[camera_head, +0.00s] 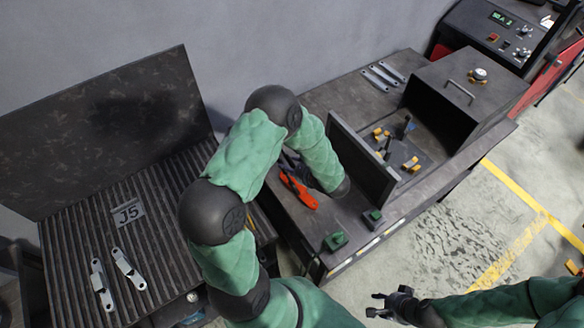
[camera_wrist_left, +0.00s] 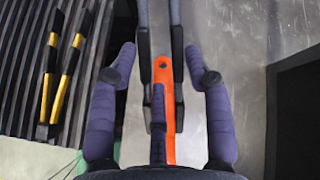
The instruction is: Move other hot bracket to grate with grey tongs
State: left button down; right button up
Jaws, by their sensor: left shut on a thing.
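In the wrist view my left gripper (camera_wrist_left: 160,82) is shut on the grey tongs (camera_wrist_left: 176,14), whose two long arms run to the top edge. Two silvery brackets (camera_head: 128,268) (camera_head: 102,284) lie side by side on the dark ribbed grate (camera_head: 165,235) at the left. Several more grey brackets (camera_head: 383,76) lie at the back of the bench. No bracket glows, so I cannot tell which is hot. My right gripper (camera_head: 378,305) is open and empty over the floor.
An orange tool (camera_head: 298,188) lies on the bench by my forearm. Yellow-and-black handles (camera_wrist_left: 63,78) lie over the ribbed surface. An upright dark panel (camera_head: 362,165), a clamp fixture (camera_head: 400,150) and a dark box (camera_head: 465,85) occupy the bench. A tall plate (camera_head: 95,130) backs the grate.

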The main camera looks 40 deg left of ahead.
pick_arm(q)
jog(key=shift+r, duration=0.55)
notch_tip(320, 180, up, 9)
jog(key=p, duration=0.5)
jog(key=shift+f, duration=0.15)
jog(key=shift+s+a, duration=0.1)
dwell(0.4)
